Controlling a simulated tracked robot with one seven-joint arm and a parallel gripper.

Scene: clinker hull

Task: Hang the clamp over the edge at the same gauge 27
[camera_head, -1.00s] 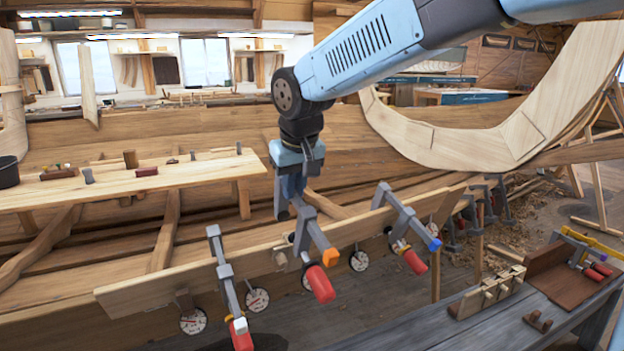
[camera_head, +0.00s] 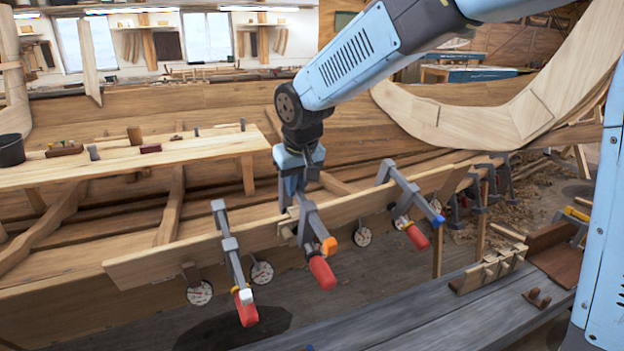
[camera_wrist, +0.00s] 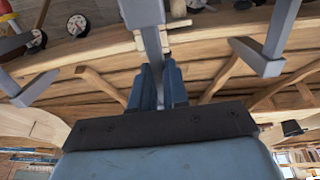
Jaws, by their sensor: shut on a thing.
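My gripper (camera_head: 292,188) is shut on a grey bar clamp with an orange tip and red handle (camera_head: 322,272). It holds this clamp at the upper edge of the long plank (camera_head: 150,262), between two other clamps. I cannot tell whether the clamp bears on the plank. In the wrist view the clamp's grey bar (camera_wrist: 154,45) rises between the blue fingers (camera_wrist: 158,88). A white-tipped clamp (camera_head: 231,250) hangs over the plank to the left, a blue-tipped clamp (camera_head: 407,190) to the right. Round dial gauges (camera_head: 200,292) (camera_head: 261,273) (camera_head: 362,236) sit below the plank; their numbers are unreadable.
A grey bench (camera_head: 420,318) in front carries a slotted wooden rack (camera_head: 488,270). A plank shelf (camera_head: 110,165) with small tools lies behind, at left. More clamps (camera_head: 480,190) stand along the hull at right. The neighbouring clamps flank my gripper closely.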

